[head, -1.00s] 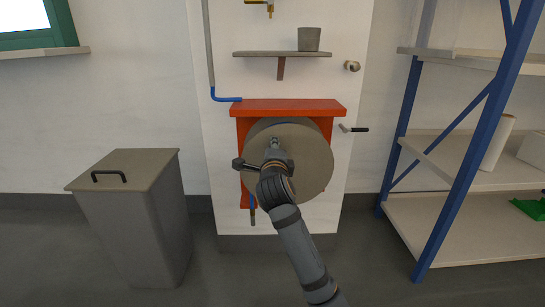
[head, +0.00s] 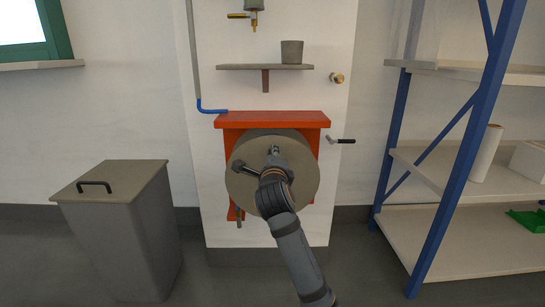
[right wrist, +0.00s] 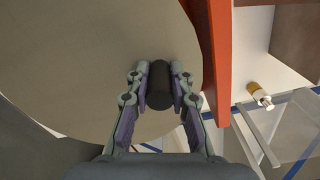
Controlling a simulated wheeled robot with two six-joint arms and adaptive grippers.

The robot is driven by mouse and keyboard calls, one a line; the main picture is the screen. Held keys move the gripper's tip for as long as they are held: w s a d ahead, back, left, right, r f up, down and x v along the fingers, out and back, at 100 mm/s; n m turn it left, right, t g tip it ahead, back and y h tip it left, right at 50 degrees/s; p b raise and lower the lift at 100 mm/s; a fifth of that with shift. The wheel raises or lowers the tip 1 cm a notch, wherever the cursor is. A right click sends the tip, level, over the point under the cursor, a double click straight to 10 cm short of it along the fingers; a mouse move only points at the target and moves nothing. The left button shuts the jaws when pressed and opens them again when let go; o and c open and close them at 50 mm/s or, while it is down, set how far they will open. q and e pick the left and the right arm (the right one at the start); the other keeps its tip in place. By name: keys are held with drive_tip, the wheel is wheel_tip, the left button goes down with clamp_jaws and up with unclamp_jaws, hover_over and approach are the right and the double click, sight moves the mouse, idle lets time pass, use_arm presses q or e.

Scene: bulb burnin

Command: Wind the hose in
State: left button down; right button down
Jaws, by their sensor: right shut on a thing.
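The hose reel's grey disc (head: 250,190) faces me on a red frame (head: 270,119) fixed to a white wall panel. My right gripper (head: 275,151) is in front of the upper part of the disc. In the right wrist view the gripper (right wrist: 160,88) is shut on the reel's dark handle knob (right wrist: 160,85), which stands out from the disc near its rim. In the head view the gripper hides the knob. The hose's brass end (head: 239,217) hangs at the lower left of the reel. The rest of the hose is hidden behind the disc. My left gripper is out of view.
A small black-handled crank (head: 342,140) sticks out right of the frame. A lidded bin (head: 115,235) stands left, a blue-framed rack (head: 445,160) right.

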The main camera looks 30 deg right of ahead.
drive_tip(key=shift+r, duration=0.15)
drive_tip(key=c, duration=1.2)
unclamp_jaws()
drive_tip(key=shift+d, duration=0.1)
drive_tip(key=shift+o, duration=0.2)
drive_tip(key=shift+s, duration=0.1)
drive_tip(key=v, duration=0.7)
drive_tip(key=shift+s, duration=0.2)
